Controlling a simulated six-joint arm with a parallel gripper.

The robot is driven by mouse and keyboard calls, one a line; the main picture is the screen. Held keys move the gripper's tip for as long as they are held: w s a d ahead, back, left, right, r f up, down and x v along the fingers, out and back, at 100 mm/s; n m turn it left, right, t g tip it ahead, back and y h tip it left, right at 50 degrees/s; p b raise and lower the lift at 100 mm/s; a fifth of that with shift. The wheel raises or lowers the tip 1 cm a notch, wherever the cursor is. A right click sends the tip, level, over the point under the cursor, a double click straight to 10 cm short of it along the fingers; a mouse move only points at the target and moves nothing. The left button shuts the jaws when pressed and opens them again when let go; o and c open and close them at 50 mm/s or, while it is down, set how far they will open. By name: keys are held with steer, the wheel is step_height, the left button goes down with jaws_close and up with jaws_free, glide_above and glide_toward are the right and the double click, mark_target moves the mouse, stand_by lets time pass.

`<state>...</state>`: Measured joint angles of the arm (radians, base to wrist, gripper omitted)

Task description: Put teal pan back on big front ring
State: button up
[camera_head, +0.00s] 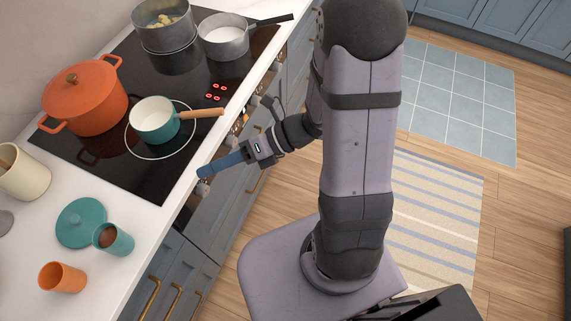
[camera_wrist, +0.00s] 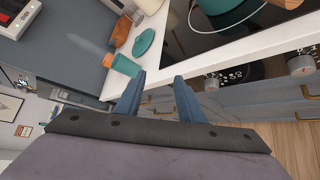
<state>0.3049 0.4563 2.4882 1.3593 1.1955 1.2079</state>
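The teal pan (camera_head: 155,122), cream inside, stands upright on the black hob. Its wooden handle (camera_head: 205,113) points right toward the front edge. A large white ring (camera_head: 160,159) is drawn around it on the glass; the pan is within the outline, its exact centring unclear. My gripper (camera_head: 202,172) is beyond the counter's front edge, below and right of the pan, apart from it. In the wrist view its two blue fingers (camera_wrist: 158,90) are spread with nothing between them. Part of the teal pan (camera_wrist: 225,14) shows at the top there.
A lidded orange pot (camera_head: 85,100) stands left of the pan. Two grey pots (camera_head: 163,38) (camera_head: 223,48) stand at the back. A teal lid (camera_head: 80,222), teal cup (camera_head: 118,243), orange cup (camera_head: 62,278) and cream crock (camera_head: 25,178) are on the white counter. Knobs line the front.

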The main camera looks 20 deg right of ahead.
steer(key=s+d+f+n+g+h, duration=0.25)
steer(key=s+n+h, duration=0.2)
steer(key=n, duration=0.45)
steer(key=s+d+f+n+g+h, duration=0.1)
steer(key=s+d+n+g+h, duration=0.2)
steer(key=s+n, duration=0.45)
steer(key=w+d+r+n+t+h, duration=0.1)
steer(key=w+d+n+t+h, duration=0.2)
steer(key=d+n, duration=0.6)
steer(key=shift+w+d+r+n+h, duration=0.35)
steer(key=shift+w+n+h, duration=1)
steer(key=shift+n, duration=1.6)
steer(key=shift+a, duration=0.1)
